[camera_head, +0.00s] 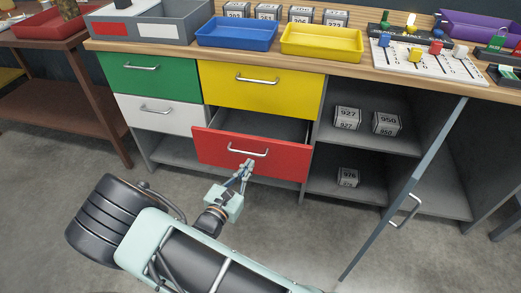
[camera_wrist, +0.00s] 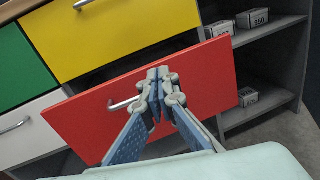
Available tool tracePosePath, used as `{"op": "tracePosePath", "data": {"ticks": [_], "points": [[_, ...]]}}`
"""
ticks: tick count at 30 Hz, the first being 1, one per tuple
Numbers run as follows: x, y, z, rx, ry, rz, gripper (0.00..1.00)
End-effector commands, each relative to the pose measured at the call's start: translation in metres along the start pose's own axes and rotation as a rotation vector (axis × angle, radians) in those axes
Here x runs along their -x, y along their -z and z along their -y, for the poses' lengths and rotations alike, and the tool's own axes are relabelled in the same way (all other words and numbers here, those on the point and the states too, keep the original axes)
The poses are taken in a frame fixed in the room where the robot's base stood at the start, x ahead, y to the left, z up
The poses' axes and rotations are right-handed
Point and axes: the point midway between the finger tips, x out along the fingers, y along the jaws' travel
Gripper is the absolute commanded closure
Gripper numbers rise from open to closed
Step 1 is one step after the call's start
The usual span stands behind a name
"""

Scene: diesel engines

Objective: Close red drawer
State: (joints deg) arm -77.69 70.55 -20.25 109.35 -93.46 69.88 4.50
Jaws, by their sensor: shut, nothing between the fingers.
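The red drawer (camera_head: 282,158) stands pulled out below the yellow drawer (camera_head: 289,91), with its dark inside showing behind the front. It has a silver bar handle (camera_head: 248,151). My gripper (camera_head: 248,164) is shut and empty, right in front of the red face at the handle. In the wrist view the shut fingertips (camera_wrist: 158,72) overlap the red drawer front (camera_wrist: 205,85), just right of its handle (camera_wrist: 122,104). I cannot tell whether the fingertips touch the front. Part of the handle is hidden behind the fingers in the wrist view.
A green drawer (camera_head: 150,78) and a white drawer (camera_head: 160,114) are shut at left. Open shelves with labelled boxes (camera_head: 347,118) lie to the right. A grey cabinet door (camera_head: 412,182) stands open there. Blue (camera_head: 237,33) and yellow (camera_head: 322,42) trays sit on top.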

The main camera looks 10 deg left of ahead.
Motion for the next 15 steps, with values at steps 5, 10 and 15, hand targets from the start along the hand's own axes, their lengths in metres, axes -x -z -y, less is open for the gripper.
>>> {"op": "tracePosePath", "data": {"ticks": [5,10,15], "points": [[0.032,0.036,-0.029,0.075,-0.176,0.011,1.00],[0.026,0.039,-0.036,0.081,-0.199,0.013,1.00],[-0.004,0.040,-0.041,0.080,-0.195,0.013,1.00]]}}
